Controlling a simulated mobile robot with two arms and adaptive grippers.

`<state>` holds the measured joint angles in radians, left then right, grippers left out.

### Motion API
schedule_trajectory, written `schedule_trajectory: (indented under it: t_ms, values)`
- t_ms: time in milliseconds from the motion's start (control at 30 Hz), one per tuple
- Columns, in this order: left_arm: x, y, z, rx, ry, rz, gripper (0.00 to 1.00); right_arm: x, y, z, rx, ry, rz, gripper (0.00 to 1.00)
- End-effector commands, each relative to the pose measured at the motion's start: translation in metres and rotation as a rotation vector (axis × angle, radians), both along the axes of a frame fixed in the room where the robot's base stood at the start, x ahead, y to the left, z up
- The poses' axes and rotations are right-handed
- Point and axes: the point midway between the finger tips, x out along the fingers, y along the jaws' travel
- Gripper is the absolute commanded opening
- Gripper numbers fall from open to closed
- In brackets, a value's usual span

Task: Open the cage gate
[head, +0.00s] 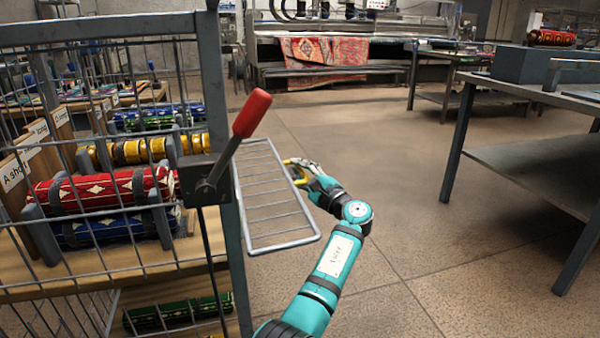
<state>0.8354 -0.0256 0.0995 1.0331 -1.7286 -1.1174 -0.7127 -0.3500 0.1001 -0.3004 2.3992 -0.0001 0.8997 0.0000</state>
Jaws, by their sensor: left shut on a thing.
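The cage (110,30) stands on the left, with a grey frame and wire mesh. A light grey barred gate panel (285,244) stands out to the right of the cage's corner post, at an angle to the cage front. My left gripper (295,169) is at the right edge of this gate and shut on it; its fingertips are small and partly hidden in the view. A lever with a red handle (252,113) is mounted on the cage post and tilts up to the right. My right gripper is not in view.
Inside the cage, rolled rugs, including a red one (100,190), lie on shelves. A grey metal table (545,90) stands at the right. A large machine with a red rug (325,52) is at the back. The floor (420,220) between is clear.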

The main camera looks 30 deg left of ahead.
Motion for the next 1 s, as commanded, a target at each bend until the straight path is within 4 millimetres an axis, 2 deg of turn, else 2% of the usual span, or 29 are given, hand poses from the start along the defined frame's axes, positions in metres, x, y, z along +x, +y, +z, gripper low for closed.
schedule_trajectory:
  t_ms: [33,133,467,500,633,1000]
  values:
    - [0.000,0.001,0.018,-0.029,-0.043,0.000,0.00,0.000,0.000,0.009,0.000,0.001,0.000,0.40]
    - [-0.002,0.003,0.030,-0.081,-0.104,-0.001,0.00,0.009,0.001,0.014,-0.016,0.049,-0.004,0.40]
    - [-0.003,0.003,0.030,-0.101,-0.128,0.000,0.00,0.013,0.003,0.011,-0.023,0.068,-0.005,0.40]
    - [-0.003,0.003,0.030,-0.101,-0.128,0.000,0.19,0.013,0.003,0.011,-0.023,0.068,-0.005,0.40]
    - [-0.003,0.003,0.030,-0.101,-0.128,0.000,0.36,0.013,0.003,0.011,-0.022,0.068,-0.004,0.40]
    - [-0.004,-0.003,0.029,-0.101,-0.126,-0.002,0.36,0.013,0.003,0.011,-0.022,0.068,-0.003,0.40]
